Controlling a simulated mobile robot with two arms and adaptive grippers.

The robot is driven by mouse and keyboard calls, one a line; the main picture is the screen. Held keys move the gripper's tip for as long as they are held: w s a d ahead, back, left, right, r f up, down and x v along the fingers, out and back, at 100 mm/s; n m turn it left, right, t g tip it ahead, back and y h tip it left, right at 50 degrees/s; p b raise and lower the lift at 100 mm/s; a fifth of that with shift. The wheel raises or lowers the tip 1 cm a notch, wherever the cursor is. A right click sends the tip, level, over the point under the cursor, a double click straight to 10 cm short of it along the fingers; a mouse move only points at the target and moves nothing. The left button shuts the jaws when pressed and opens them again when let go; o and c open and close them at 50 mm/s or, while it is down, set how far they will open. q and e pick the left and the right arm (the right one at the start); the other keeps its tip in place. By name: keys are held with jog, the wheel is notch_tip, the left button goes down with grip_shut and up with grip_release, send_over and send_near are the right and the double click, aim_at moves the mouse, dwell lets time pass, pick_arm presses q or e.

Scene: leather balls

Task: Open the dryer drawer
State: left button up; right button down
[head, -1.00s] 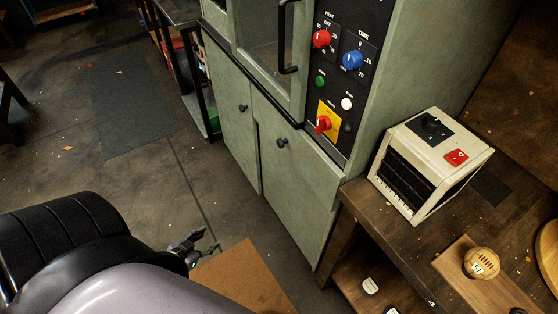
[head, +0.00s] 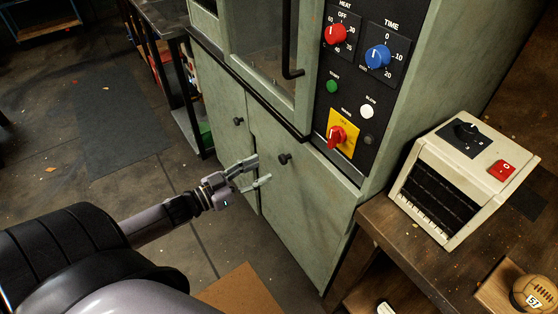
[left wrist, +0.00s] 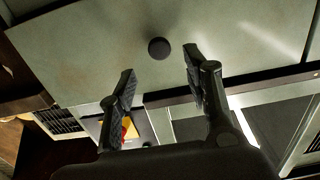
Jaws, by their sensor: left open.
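The green dryer cabinet (head: 300,220) stands in the middle of the head view. Its lower front has two panels, each with a round dark knob: the right knob (head: 284,158) and the left knob (head: 238,121). Both panels look shut. My left gripper (head: 262,172) is open and empty, just left of and slightly below the right knob, not touching it. In the left wrist view a dark round knob (left wrist: 159,48) shows beyond and between the open fingers of the left gripper (left wrist: 158,72). My right gripper is not in view.
Above the panels are a glass door with a black handle (head: 291,50) and a control panel with red and blue dials (head: 377,56). A cream heater box (head: 455,175) stands on a wooden table (head: 385,218) at right. A dark metal table (head: 150,15) stands at back left.

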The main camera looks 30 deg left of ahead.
aim_at(281, 160)
pick_arm(q)
jog(key=x, duration=0.7)
jog(key=shift+w+d, duration=0.1)
jog(key=shift+w, duration=0.1)
grip_shut()
dwell(0.4)
